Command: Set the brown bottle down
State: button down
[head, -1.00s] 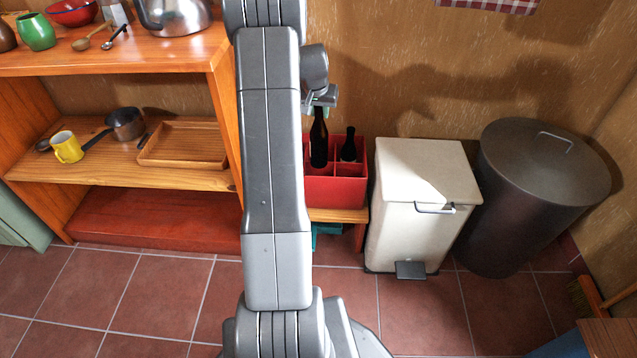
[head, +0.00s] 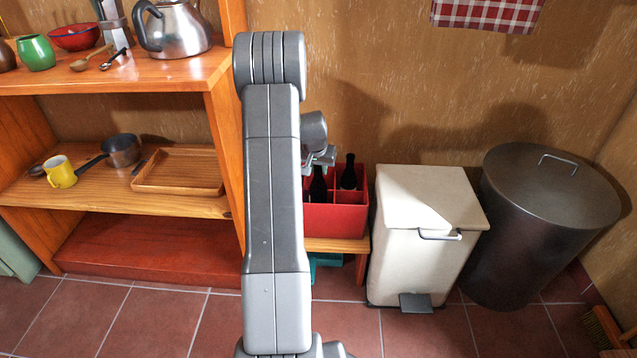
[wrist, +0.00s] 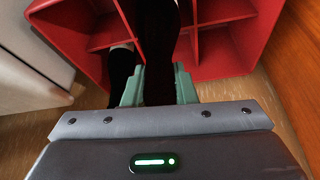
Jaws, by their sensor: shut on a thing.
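My gripper (head: 321,160) is shut on the dark brown bottle (head: 318,188), holding it by its upper part above the red crate (head: 336,221). In the wrist view the two green fingertips (wrist: 158,84) stand either side of the dark bottle (wrist: 157,50). The bottle's lower part reaches down among the crate's dividers, behind its front wall in the head view. Its base is hidden, so I cannot tell whether it touches the crate floor. A second dark bottle (head: 349,172) stands in the crate's back right compartment.
The crate stands on a low wooden shelf (head: 338,245). A cream pedal bin (head: 424,240) is close on its right, then a dark round bin (head: 545,230). A tall wooden shelf unit (head: 226,120) with kitchenware is on the left. The wall is behind.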

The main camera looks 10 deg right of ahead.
aim_at(318, 176)
jog(key=shift+f+b, duration=0.55)
jog(key=shift+f, duration=1.4)
jog(key=shift+f, duration=0.2)
jog(key=c, duration=1.2)
grip_release()
jog(key=shift+o, duration=0.2)
jog(key=shift+r, duration=0.15)
jog(key=shift+r, duration=0.35)
jog(key=p+v, duration=0.3)
jog(key=v, duration=0.8)
jog(key=shift+r+p, duration=0.2)
jog(key=shift+p, duration=0.1)
jog(key=shift+s, duration=0.15)
